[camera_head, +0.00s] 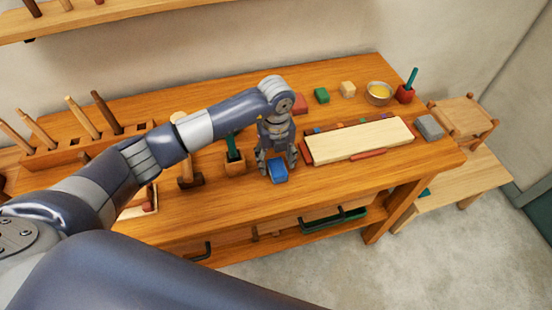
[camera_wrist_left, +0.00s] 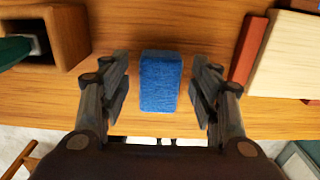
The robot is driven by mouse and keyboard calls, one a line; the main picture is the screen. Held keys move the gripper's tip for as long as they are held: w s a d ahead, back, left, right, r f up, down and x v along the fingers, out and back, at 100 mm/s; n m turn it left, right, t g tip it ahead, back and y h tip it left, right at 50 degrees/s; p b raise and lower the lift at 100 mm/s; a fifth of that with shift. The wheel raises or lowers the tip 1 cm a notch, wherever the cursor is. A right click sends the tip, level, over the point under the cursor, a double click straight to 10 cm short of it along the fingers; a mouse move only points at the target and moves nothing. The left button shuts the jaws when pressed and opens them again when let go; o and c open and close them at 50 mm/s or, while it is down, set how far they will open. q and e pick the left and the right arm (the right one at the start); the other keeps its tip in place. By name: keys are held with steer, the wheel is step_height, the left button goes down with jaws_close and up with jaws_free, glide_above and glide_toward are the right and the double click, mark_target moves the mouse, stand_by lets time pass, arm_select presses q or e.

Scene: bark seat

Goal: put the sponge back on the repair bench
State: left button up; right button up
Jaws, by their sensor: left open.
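A blue block with a rough, sponge-like surface, the sponge (camera_head: 278,171), lies on the wooden repair bench (camera_head: 240,207) near its front edge. My left gripper (camera_head: 277,166) points down over it. In the left wrist view the sponge (camera_wrist_left: 160,80) sits between the two spread fingers of my left gripper (camera_wrist_left: 162,88), with a gap on each side. The left gripper is open and holds nothing. My right gripper is in neither view.
A pale board (camera_head: 360,141) lies right of the sponge, with red strips around it. A wooden holder with a green handle (camera_head: 234,162) stands to its left. A grey block (camera_head: 429,127) lies at the bench's right end. The front strip of bench is clear.

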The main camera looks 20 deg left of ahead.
mark_target(276, 163)
arm_select(q)
step_height(276, 163, up, 12)
steer(key=b, duration=0.3)
steer(key=shift+r, duration=0.15)
stand_by(0.4)
